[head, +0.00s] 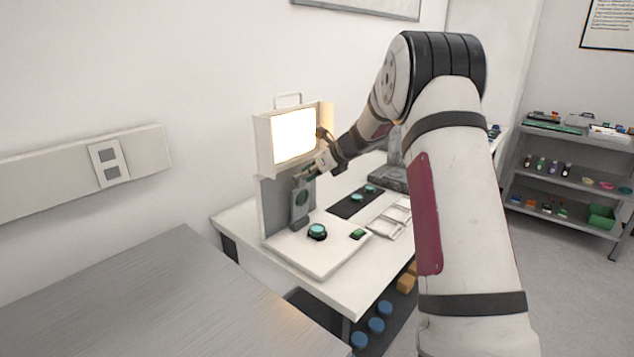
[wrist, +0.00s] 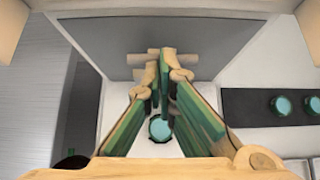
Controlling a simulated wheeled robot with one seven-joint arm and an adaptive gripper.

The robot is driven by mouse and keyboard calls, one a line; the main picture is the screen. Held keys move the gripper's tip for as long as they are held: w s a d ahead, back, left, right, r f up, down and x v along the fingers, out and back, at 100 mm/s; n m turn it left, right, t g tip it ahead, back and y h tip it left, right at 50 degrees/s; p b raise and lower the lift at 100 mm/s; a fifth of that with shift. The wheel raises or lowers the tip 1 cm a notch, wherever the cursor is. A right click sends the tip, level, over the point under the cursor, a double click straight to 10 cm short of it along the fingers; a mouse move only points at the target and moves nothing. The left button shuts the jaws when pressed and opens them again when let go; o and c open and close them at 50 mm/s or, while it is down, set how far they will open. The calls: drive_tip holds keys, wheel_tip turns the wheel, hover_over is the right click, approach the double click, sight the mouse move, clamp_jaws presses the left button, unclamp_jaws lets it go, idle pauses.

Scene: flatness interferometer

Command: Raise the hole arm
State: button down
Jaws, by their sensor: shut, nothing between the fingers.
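The interferometer (head: 267,215) stands on a white table, with a bright lit screen box (head: 293,136) at its top. A grey arm with a round dark-green opening, apparently the hole arm (head: 301,197), hangs upright below the box in the head view. My gripper (head: 304,177) is at the upper end of this arm, under the screen box; whether they touch is unclear. In the wrist view my gripper (wrist: 164,66) is shut, its green-padded fingers together and empty, before a grey panel (wrist: 205,50).
A teal disc in a black holder (head: 317,232) sits on the white base, also in the wrist view (wrist: 160,129). A green block (head: 358,234) is beside it. A black mat (head: 345,208) with teal discs lies to the right. A metal bench (head: 150,300) is front left.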

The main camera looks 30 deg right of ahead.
drive_tip(key=shift+w+a+r+b, duration=0.15)
drive_tip(key=shift+w+a+b, duration=0.05)
drive_tip(key=shift+w, duration=0.35)
drive_tip(key=shift+w+a+r+b, duration=0.1)
drive_tip(key=shift+w+a+b, duration=0.1)
drive_tip(key=shift+w, duration=0.35)
